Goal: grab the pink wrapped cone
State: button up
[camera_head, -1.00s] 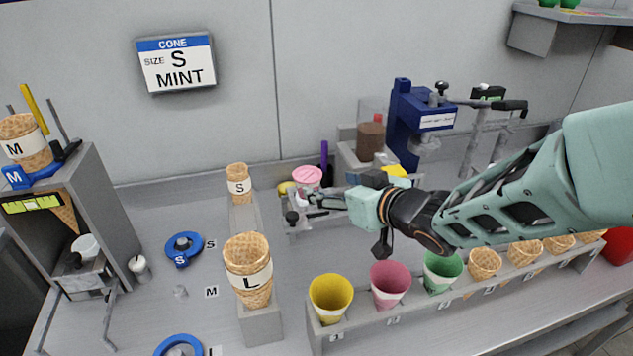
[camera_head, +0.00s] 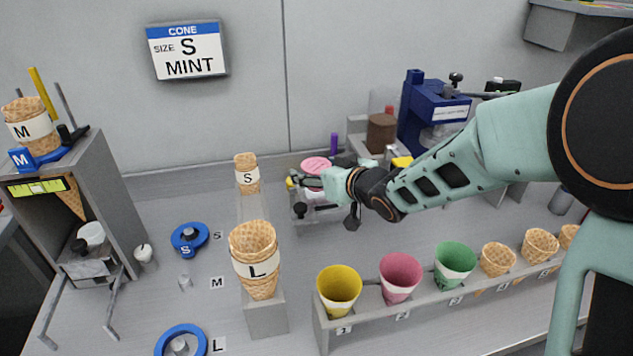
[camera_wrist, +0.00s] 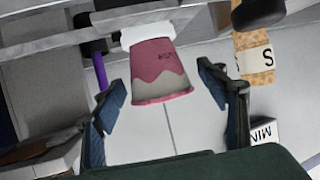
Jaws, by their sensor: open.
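A pink cone with a white band (camera_head: 401,278) stands in the front rack, between a yellow and a green one, at the mark 2. My gripper (camera_head: 312,184) is at the back of the counter, well behind and left of that cone. In the wrist view my open fingers (camera_wrist: 163,82) stand on either side of a pink-and-cream tapered tub (camera_wrist: 163,65), with visible gaps and no clear contact. In the head view this tub (camera_head: 316,163) shows a pink top, partly hidden by my gripper. The pink cone is not seen in the wrist view.
The rack (camera_head: 440,305) also holds a yellow cone (camera_head: 338,290), a green cone (camera_head: 455,262) and plain waffle cones. An S cone (camera_head: 247,175) and L cones (camera_head: 255,258) stand left of my gripper. A blue machine (camera_head: 432,115) stands at the back right.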

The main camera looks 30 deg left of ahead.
jog(key=c, duration=0.9)
jog(key=shift+r, duration=0.1)
